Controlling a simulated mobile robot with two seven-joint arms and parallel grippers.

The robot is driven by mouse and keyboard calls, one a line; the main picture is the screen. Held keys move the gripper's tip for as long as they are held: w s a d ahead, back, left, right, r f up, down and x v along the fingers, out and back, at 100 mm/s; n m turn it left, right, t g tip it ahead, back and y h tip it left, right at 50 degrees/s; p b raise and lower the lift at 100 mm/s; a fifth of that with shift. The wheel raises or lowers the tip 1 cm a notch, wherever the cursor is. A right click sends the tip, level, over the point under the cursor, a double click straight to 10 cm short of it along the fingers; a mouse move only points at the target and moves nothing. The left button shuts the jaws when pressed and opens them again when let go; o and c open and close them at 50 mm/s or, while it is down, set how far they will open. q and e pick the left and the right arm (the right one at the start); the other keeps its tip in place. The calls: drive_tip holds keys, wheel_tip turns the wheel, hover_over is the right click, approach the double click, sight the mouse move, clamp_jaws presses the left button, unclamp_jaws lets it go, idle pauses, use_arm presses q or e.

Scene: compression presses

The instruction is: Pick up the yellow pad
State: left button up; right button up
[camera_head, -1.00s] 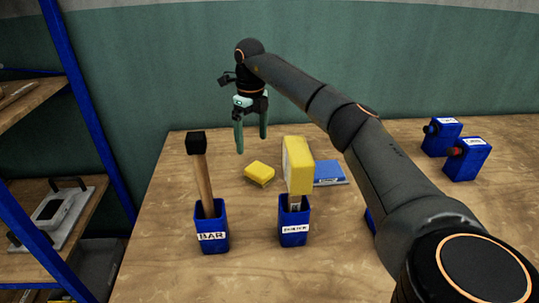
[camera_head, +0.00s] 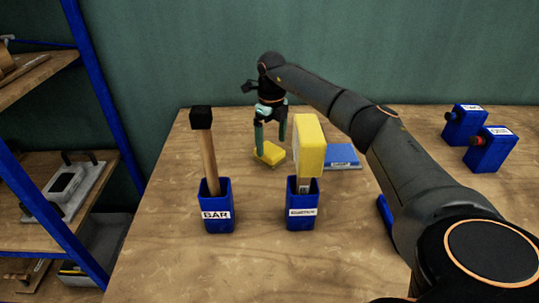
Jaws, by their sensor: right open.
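The small yellow pad (camera_head: 271,154) lies on the wooden table (camera_head: 160,262), behind the two blue holders. My right gripper (camera_head: 270,148) points straight down at the pad, its two greenish fingers open. The left finger is at the pad's left end and the right finger is near its right side. I cannot tell whether the fingers touch the pad. The pad's upper part is partly hidden by the gripper. My left gripper is not in view.
A blue BAR holder (camera_head: 216,216) holds a tall wooden-handled tool (camera_head: 208,155). A second blue holder (camera_head: 302,214) holds a big yellow block (camera_head: 310,146) close to the pad's right. A blue pad (camera_head: 342,156) lies behind it. Two blue boxes (camera_head: 488,150) stand at right.

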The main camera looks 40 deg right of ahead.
sight(271, 150)
drive_tip(key=shift+f, duration=2)
drive_tip(key=c, duration=1.2)
wheel_tip(271, 150, up, 10)
drive_tip(key=shift+r, duration=0.1)
drive_tip(key=shift+c, duration=0.2)
